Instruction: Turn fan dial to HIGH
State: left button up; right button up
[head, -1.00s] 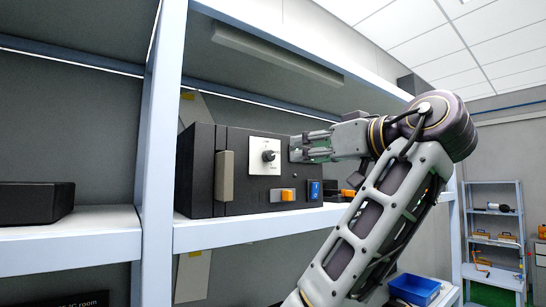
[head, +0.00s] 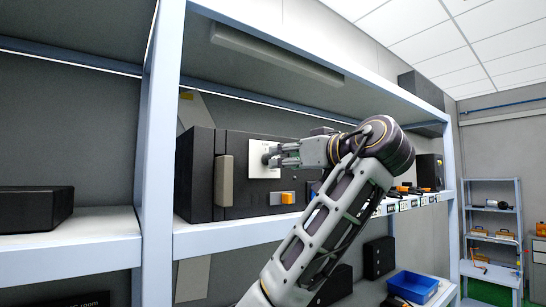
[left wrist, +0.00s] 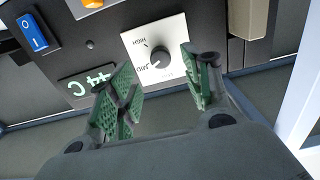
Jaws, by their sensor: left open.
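The fan dial is a dark round knob (left wrist: 160,57) on a white plate (head: 259,171) on the front of a black box (head: 198,175). HIGH and MID are printed beside the knob in the left wrist view; its pale mark seems to point near MID. My left gripper (head: 274,157) is in front of the plate, its fingertips close to the knob and partly covering it in the head view. In the left wrist view the open green-padded fingers (left wrist: 161,83) stand apart with the knob between and just beyond them. Contact cannot be told. My right gripper is out of view.
The box stands on a pale shelf (head: 225,237) with an upright post (head: 160,130) at its left. A blue switch (left wrist: 32,32), an orange button (head: 287,197), a temperature display (left wrist: 78,87) and a vertical handle (head: 224,180) surround the dial plate. A blue bin (head: 413,286) is lower right.

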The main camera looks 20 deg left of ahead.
aim_at(268, 159)
pick_arm(q)
jog(key=p+x, duration=0.1)
jog(key=x, duration=0.5)
jog(key=shift+p, duration=0.35)
jog(key=shift+a, duration=0.15)
jog(key=c, duration=1)
